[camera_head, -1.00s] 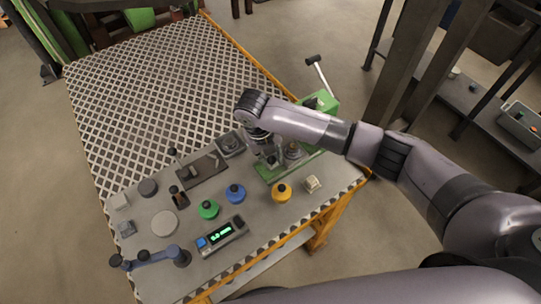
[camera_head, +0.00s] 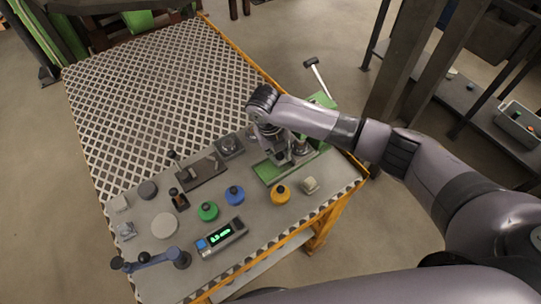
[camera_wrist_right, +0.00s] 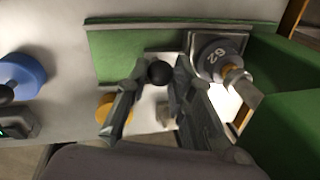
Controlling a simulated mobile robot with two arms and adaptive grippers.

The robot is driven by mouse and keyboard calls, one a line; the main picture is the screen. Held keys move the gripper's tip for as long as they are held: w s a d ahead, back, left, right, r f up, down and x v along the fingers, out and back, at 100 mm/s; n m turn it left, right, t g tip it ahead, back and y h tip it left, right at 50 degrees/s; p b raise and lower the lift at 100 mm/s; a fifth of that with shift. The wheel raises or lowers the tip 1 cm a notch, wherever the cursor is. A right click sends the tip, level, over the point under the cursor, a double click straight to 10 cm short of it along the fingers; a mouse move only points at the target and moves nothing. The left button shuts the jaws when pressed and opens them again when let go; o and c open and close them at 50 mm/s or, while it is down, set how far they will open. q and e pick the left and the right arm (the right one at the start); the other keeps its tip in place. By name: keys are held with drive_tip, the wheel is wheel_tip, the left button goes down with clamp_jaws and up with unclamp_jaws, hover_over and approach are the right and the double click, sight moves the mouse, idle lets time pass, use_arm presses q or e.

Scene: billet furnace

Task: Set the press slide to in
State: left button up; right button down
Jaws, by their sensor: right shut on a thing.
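The green press stands at the table's right edge; its base (camera_head: 264,174) lies on the table and its lever (camera_head: 318,76) with a dark head rises behind. In the right wrist view the green base (camera_wrist_right: 112,50) shows beside a slide plate carrying a round grey piece marked with digits (camera_wrist_right: 213,62). A black ball knob (camera_wrist_right: 159,73) sits between the fingers of my right gripper (camera_wrist_right: 156,80), which is shut on it. In the head view this gripper (camera_head: 280,158) hangs over the press base and partly hides the slide. My left gripper is out of view.
Yellow (camera_head: 280,195), blue (camera_head: 235,195) and green (camera_head: 208,211) round pieces stand in front of the press, with a small pale block (camera_head: 310,185) at the right. A green-lit display (camera_head: 221,236) lies nearer. The perforated tabletop (camera_head: 150,90) behind is clear.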

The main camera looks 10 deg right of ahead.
drive_tip(key=shift+w+d, duration=0.15)
drive_tip(key=shift+d, duration=0.1)
drive_tip(key=c, duration=1.8)
unclamp_jaws()
drive_tip(key=shift+r, duration=0.1)
drive_tip(key=o, duration=0.4)
drive_tip(key=shift+d, duration=0.1)
drive_tip(key=shift+a, duration=0.2)
wheel_tip(320, 180, up, 12)
drive_tip(key=a, duration=0.2)
drive_tip(key=shift+s, duration=0.25)
